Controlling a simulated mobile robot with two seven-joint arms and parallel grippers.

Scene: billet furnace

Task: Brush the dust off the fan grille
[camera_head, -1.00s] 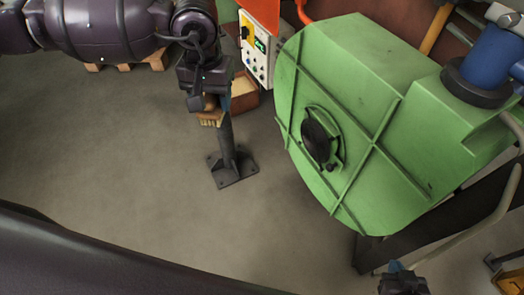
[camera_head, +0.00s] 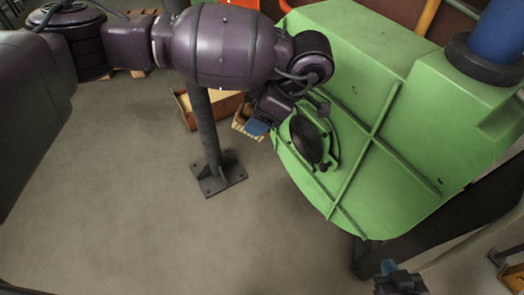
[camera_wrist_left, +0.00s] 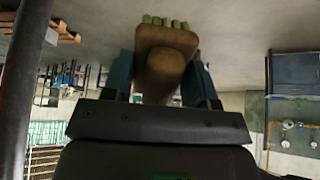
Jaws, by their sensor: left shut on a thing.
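The fan grille (camera_head: 306,139) is a dark round disc on the front of the green housing (camera_head: 350,110). My left gripper (camera_head: 262,122) is just left of the grille and shut on a wooden brush (camera_head: 242,124) with pale bristles. In the left wrist view the brush (camera_wrist_left: 165,50) sits between the blue fingers of the gripper (camera_wrist_left: 162,78), bristles at the top. The brush looks apart from the grille. Dust on the grille cannot be made out. My right gripper (camera_head: 398,278) is at the bottom edge, and its jaw opening is unclear.
A dark post (camera_head: 207,130) on a square floor plate stands left of the housing. An open brown box (camera_head: 190,112) is behind the post. A blue cylinder (camera_head: 496,35) sits on the housing at the upper right. The floor at lower left is clear.

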